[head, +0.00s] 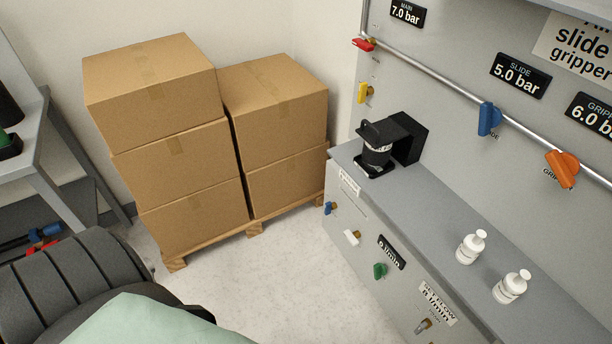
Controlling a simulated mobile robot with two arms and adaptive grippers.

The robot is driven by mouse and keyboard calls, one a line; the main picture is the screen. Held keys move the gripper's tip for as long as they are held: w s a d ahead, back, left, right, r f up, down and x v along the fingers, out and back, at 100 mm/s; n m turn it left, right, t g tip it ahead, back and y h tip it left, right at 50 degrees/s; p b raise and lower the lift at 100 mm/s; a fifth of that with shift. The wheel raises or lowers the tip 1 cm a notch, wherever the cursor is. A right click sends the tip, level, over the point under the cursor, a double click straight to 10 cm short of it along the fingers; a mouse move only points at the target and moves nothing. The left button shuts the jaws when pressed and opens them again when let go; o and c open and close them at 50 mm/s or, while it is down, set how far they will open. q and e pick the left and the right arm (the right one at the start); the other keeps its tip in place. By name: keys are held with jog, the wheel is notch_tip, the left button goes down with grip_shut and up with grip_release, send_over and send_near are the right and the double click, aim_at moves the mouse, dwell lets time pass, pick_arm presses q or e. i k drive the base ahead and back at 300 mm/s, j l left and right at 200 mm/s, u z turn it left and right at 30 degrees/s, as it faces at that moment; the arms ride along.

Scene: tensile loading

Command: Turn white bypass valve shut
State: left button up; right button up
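The white valve handle (351,238) is on the front panel of the grey cabinet, right of the middle in the head view. It sits low on the panel, between a blue valve (329,208) and a green valve (379,271). Its handle looks roughly level, tilted slightly with the view, and its exact setting is too small to tell. Neither gripper shows in the head view.
Stacked cardboard boxes (178,160) stand on a wooden pallet (255,230) left of the cabinet (400,190). On its top are a black device (408,138) and white bottles (469,248). Blue (487,118) and orange (562,168) valves sit on the wall pipe. Floor (270,280) is clear.

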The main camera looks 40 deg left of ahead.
aim_at(352, 237)
jog(key=j+u, duration=0.1)
jog(key=u, duration=0.6)
jog(key=i+j, duration=0.2)
jog(key=j, duration=0.2)
jog(key=l+z, duration=0.05)
